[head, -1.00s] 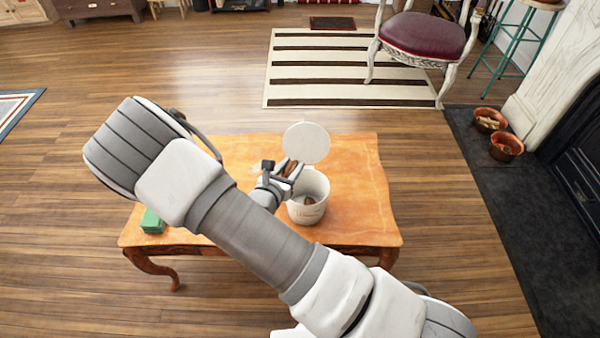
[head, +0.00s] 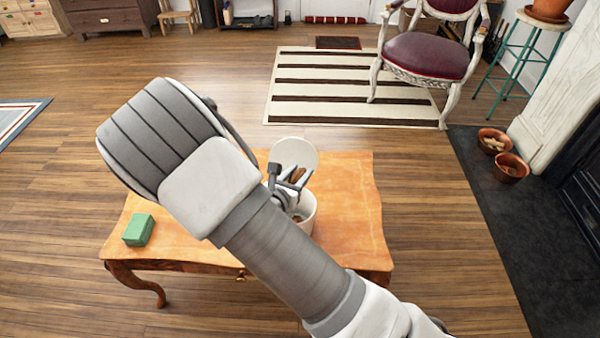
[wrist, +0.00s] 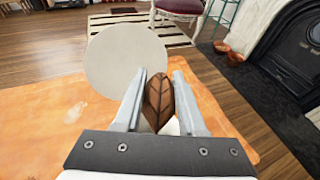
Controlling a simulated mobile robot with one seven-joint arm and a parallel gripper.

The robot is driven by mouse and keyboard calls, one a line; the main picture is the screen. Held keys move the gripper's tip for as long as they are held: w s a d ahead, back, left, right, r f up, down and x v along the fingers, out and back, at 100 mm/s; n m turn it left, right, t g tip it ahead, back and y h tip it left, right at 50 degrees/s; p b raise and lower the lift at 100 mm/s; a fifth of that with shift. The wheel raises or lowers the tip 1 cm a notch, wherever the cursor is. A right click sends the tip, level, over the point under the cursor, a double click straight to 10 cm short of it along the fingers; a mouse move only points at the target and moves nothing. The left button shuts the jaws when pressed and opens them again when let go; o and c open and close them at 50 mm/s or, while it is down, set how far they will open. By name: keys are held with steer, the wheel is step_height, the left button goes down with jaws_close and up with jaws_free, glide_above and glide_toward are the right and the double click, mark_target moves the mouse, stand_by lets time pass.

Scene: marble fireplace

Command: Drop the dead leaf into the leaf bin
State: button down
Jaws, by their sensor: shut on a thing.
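My gripper (wrist: 160,100) is shut on a brown dead leaf (wrist: 158,101), which stands up between the two fingers in the wrist view. In the head view my gripper (head: 290,183) is at the white leaf bin (head: 306,216), above its mouth, and the leaf (head: 298,175) shows as a small brown patch. The bin stands on the orange wooden table (head: 345,215) with its round lid (head: 294,152) raised at the back. The lid also shows as a pale disc in the wrist view (wrist: 126,62). My arm hides part of the bin.
A green block (head: 138,230) lies on the table's left end. The table's right side is clear. A red-seated chair (head: 424,55) stands behind on a striped rug (head: 300,90). Two copper pots (head: 510,167) sit on the dark hearth at right.

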step_height(320, 180, down, 5)
steer(key=b, duration=0.3)
steer(key=shift+r, duration=0.1)
steer(key=shift+c, duration=2.1)
jaws_free()
steer(key=p+v, duration=0.4)
steer(key=v, duration=1.3)
steer(key=shift+r, duration=0.15)
steer(key=shift+s, duration=0.1)
